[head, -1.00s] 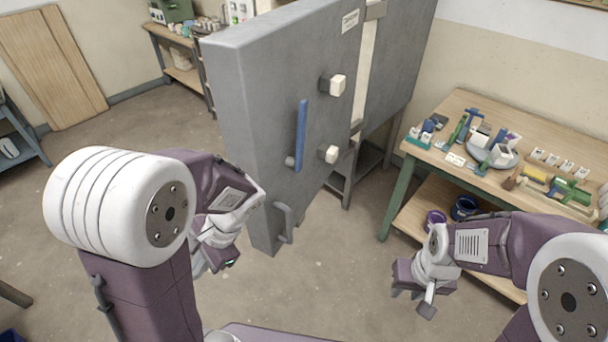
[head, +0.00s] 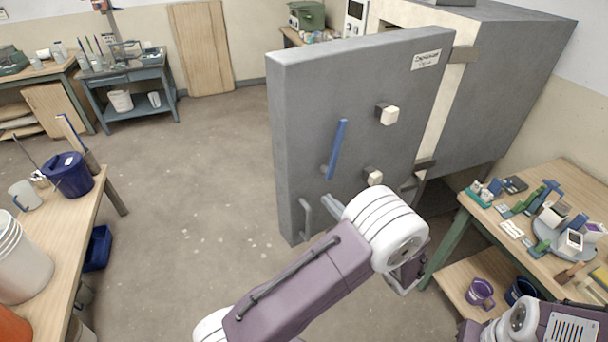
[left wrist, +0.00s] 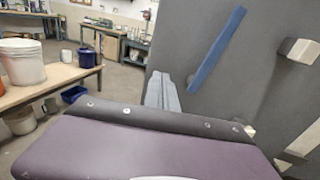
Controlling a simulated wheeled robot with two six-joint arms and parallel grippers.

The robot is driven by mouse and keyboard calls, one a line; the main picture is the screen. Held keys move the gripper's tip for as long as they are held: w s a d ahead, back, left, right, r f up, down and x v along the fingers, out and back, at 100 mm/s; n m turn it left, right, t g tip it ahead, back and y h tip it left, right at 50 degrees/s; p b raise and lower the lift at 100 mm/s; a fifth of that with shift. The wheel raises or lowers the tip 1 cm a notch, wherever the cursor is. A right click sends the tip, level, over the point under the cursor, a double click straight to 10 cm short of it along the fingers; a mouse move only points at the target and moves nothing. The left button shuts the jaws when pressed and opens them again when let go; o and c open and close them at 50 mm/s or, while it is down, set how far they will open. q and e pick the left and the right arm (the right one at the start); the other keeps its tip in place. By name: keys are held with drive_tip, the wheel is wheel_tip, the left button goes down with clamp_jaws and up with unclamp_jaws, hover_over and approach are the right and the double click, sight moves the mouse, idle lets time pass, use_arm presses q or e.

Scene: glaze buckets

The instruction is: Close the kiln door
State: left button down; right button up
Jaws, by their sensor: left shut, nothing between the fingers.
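The kiln door (head: 300,130) is a thick grey slab standing open, away from the grey kiln body (head: 510,75) behind it. A gap with a pale strip shows between them. The blue handle also shows in the left wrist view (left wrist: 216,50). My right gripper (head: 472,331) is at the bottom edge, mostly cut off.
A wooden table (head: 565,185) with tools stands right of the door, with purple and blue pots on its lower shelf. A wooden bench (head: 60,240) with buckets stands at left. The floor (head: 205,190) left of the door is clear.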

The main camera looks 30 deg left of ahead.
sight(297, 168)
use_arm(q)
drive_tip(key=p+x, duration=0.3)
drive_tip(key=x, duration=0.9)
drive_tip(key=shift+w+a+r, duration=0.15)
drive_tip(key=shift+a, duration=0.05)
drive_tip(key=shift+w+a, duration=0.2)
drive_tip(key=shift+a, duration=0.2)
